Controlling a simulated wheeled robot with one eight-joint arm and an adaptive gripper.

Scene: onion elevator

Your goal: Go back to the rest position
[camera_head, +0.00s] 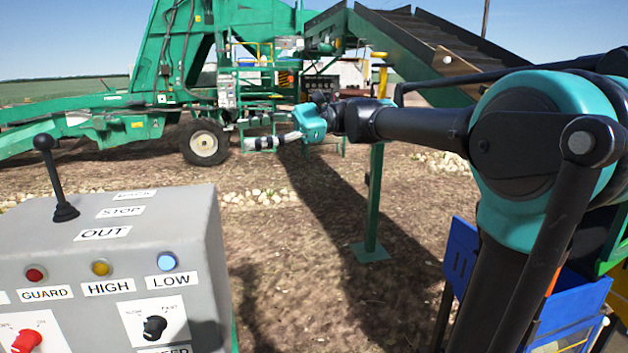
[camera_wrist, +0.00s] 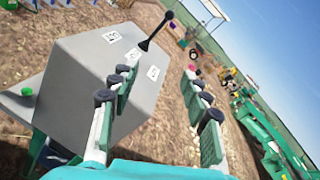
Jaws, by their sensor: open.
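My gripper (camera_head: 265,142) is at the end of my outstretched arm in the head view, pointing left, above and behind the control box. In the wrist view my gripper (camera_wrist: 160,82) shows two separated fingers with nothing between them. The grey control box (camera_head: 190,230) stands at the left in the head view; it also shows in the wrist view (camera_wrist: 85,70). Its black lever (camera_head: 56,180) stands on the top near labels reading STOP and OUT. The lever (camera_wrist: 157,30) appears beyond the fingers in the wrist view, apart from them.
A red knob (camera_head: 26,341) and a black knob (camera_head: 155,327) are on the box front. A green machine (camera_head: 165,60) with a wheel (camera_head: 204,142) and a conveyor (camera_head: 425,45) stands behind. A green post (camera_head: 374,200) rises mid-view. A blue crate (camera_head: 462,255) is at right. Bare ground lies between.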

